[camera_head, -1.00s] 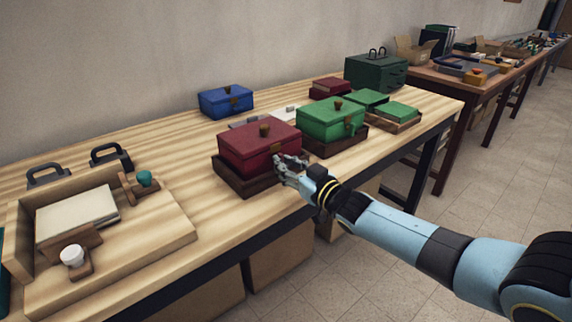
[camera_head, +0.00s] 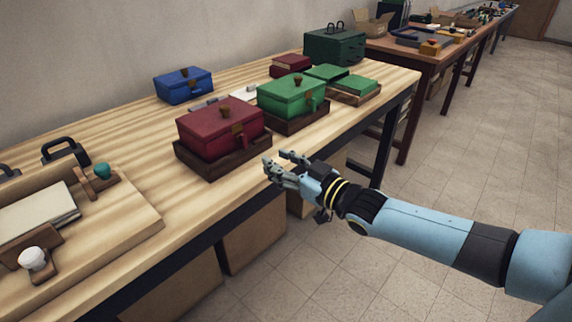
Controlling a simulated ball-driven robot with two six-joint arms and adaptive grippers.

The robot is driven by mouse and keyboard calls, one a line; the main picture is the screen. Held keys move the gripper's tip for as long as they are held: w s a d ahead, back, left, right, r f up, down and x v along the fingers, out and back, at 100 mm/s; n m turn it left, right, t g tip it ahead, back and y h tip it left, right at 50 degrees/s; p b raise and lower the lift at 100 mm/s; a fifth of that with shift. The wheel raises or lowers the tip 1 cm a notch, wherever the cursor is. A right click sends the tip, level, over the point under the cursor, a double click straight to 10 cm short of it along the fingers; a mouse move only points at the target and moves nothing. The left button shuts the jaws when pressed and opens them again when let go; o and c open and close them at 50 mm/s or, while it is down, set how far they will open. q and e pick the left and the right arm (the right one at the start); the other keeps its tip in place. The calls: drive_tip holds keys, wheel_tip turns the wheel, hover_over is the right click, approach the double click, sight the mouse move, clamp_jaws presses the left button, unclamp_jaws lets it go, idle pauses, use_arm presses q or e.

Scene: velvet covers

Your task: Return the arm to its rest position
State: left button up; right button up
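My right arm (camera_head: 430,228) comes in from the lower right. My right gripper (camera_head: 277,168) is open and empty just off the table's front edge, to the right of and below the red box. The red box (camera_head: 215,122) has a brown knob on its lid and sits in a dark wooden tray (camera_head: 222,163). Its front clasp shows. A green box (camera_head: 290,95) sits in a similar tray just behind it. My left gripper is not in view.
The long wooden table (camera_head: 120,140) also holds a blue box (camera_head: 183,85), a dark green case (camera_head: 334,47), a small red box (camera_head: 291,65) and a wooden board (camera_head: 120,230) with a fixture at the left. Cardboard boxes (camera_head: 252,236) stand underneath. The tiled floor (camera_head: 450,140) is clear at right.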

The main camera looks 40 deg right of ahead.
drive_tip(key=shift+s, duration=0.95)
drive_tip(key=s+a+f+m+g+h+b, duration=0.1)
drive_tip(key=s+f+g, duration=0.2)
drive_tip(key=s+f, duration=0.5)
drive_tip(key=s+a+f+m+g+b, duration=0.1)
drive_tip(key=s+f+g, duration=0.3)
drive_tip(key=f, duration=0.9)
drive_tip(key=s+a+f+g+h+b, duration=0.1)
drive_tip(key=s+f+g, duration=0.1)
drive_tip(key=s+f, duration=0.65)
drive_tip(key=s+a+f+g, duration=0.1)
drive_tip(key=s+f+g, duration=0.3)
drive_tip(key=s, duration=0.7)
drive_tip(key=s+a+f+g, duration=0.2)
drive_tip(key=s+f+g, duration=0.2)
drive_tip(key=s+f, duration=0.4)
drive_tip(key=s, duration=0.3)
drive_tip(key=shift+s+f, duration=0.2)
drive_tip(key=shift+s, duration=0.1)
